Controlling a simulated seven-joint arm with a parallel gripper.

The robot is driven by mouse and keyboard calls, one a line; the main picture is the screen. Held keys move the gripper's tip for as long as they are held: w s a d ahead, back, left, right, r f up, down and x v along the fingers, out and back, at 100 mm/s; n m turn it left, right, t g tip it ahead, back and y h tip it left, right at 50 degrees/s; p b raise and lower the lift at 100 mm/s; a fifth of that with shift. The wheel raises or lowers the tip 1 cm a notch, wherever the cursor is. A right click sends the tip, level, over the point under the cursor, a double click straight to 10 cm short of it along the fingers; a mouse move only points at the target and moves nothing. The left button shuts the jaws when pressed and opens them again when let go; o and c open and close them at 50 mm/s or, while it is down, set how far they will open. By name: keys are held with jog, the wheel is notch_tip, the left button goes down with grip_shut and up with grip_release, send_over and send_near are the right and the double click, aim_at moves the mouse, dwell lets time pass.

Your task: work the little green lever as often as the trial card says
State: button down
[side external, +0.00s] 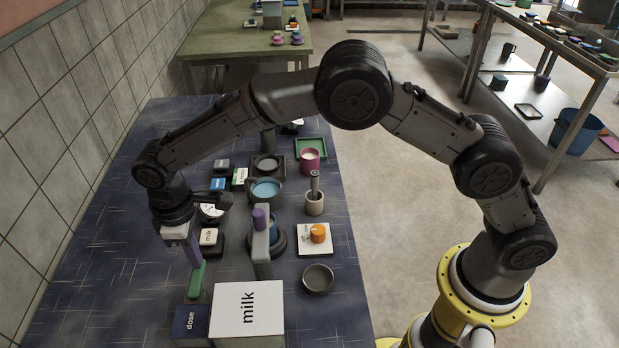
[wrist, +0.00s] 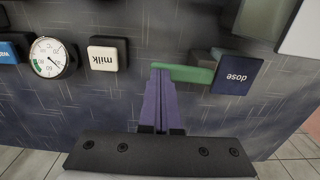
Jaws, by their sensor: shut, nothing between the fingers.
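The green lever (side external: 196,279) sticks out beside a dark blue block marked "dose" (side external: 190,322) at the front left of the table. It also shows in the wrist view (wrist: 185,73), with the "dose" block (wrist: 237,75) at its right end. My gripper (side external: 197,262) is shut and empty, its purple fingers pointing down. In the wrist view the fingertips (wrist: 160,72) overlap the lever's left end; I cannot tell whether they touch it. I see no card that I can read as the trial card.
A large white box marked "milk" (side external: 247,314) stands right of the "dose" block. A small "milk" block (side external: 209,238) and a round dial (wrist: 48,58) are close by. A purple-topped post (side external: 261,220), an orange knob (side external: 318,233) and a grey bowl (side external: 318,279) stand further right.

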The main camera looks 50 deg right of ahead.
jog(key=shift+f, duration=0.75)
jog(key=shift+r, duration=1.45)
notch_tip(320, 180, up, 6)
dwell(0.5)
